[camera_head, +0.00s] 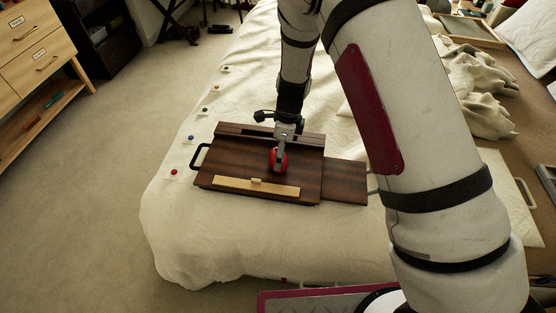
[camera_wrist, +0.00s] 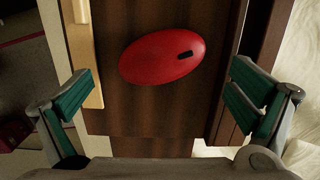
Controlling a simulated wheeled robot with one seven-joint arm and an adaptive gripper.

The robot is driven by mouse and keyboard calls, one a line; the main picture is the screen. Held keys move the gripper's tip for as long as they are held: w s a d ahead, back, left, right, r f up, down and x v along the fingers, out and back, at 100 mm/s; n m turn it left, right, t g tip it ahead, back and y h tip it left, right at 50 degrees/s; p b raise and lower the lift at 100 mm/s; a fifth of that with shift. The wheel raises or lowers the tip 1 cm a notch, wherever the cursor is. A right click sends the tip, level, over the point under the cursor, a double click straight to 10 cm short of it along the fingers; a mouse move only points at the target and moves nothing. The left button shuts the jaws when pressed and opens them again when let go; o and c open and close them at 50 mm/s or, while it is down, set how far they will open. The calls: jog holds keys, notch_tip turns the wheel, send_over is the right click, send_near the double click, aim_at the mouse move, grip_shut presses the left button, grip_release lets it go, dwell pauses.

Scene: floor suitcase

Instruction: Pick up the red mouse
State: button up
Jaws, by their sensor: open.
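The red mouse (camera_wrist: 162,56) is a smooth red oval with a small dark slot on top. It lies on a dark brown wooden board (camera_wrist: 150,104) in the wrist view. In the head view the red mouse (camera_head: 281,161) shows on the board (camera_head: 235,165), partly hidden behind my gripper (camera_head: 279,152). In the wrist view my gripper (camera_wrist: 160,100) is open, with its green-lined fingers wide apart. The mouse lies between and ahead of the fingers, and neither finger touches it.
A light wooden strip (camera_head: 256,187) with a small knob lies along the board's near side. A black handle (camera_head: 199,156) sticks out on the left. Several small coloured pieces, among them a red one (camera_head: 174,172), lie on the white cloth (camera_head: 215,233). Drawers (camera_head: 35,45) stand far left.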

jog(key=f, duration=0.3)
jog(key=shift+w+a+f, duration=0.1)
jog(key=shift+a+f, duration=0.05)
jog(key=shift+a, duration=0.15)
jog(key=c, duration=1.2)
